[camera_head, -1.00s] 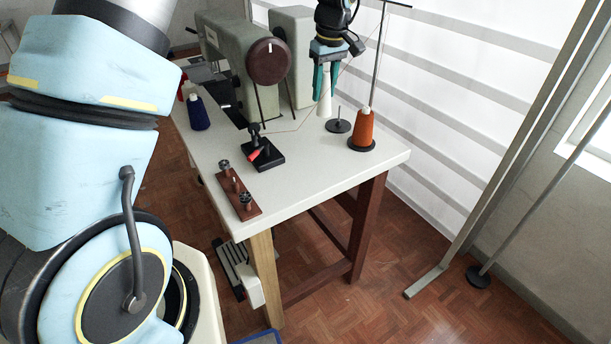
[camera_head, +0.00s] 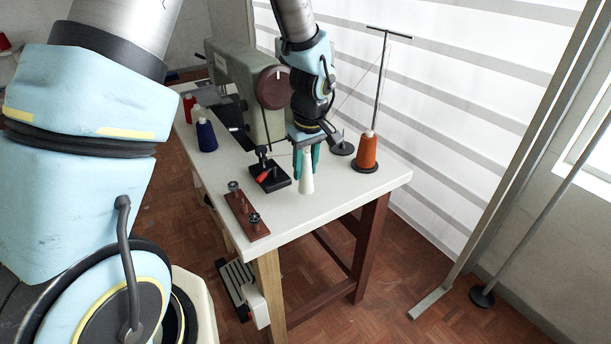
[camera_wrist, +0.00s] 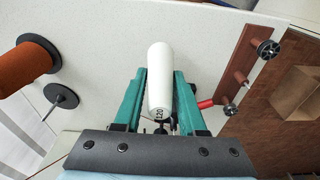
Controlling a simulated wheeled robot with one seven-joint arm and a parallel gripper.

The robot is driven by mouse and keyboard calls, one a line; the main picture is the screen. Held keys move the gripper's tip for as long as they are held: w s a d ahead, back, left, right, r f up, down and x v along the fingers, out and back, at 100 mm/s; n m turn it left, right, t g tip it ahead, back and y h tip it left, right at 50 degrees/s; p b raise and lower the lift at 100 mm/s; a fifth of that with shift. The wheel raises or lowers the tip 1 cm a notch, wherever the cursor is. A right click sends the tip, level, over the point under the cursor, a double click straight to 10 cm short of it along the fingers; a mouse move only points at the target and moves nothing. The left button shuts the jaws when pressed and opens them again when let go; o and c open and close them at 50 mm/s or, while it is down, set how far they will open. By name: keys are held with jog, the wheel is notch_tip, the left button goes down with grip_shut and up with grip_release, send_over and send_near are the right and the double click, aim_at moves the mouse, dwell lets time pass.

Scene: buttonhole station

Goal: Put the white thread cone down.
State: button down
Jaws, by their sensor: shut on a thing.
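The white thread cone (camera_head: 307,176) is upright between the green fingers of my gripper (camera_head: 306,160), over the front part of the white table (camera_head: 330,215). My gripper is shut on it. In the wrist view the cone (camera_wrist: 160,75) lies between both fingers of my gripper (camera_wrist: 160,98), with "120" marked on its near end. I cannot tell for sure whether its base touches the table top or is slightly above it.
An orange cone (camera_head: 366,152) stands on its spindle to the right, beside an empty spindle disc (camera_head: 342,149). A black stand with a red part (camera_head: 270,175) and a brown tension bracket (camera_head: 246,212) are to the left. The front right table top is clear.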

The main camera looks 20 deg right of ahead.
jog(key=shift+f, duration=1.55)
jog(key=shift+f, duration=0.2)
jog(key=shift+c, duration=2.4)
grip_release()
jog(key=shift+r, duration=0.1)
jog(key=r, duration=0.4)
jog(key=s+r+b, duration=0.1)
jog(key=r, duration=0.7)
jog(key=shift+s+d, duration=0.15)
jog(key=shift+s, duration=0.05)
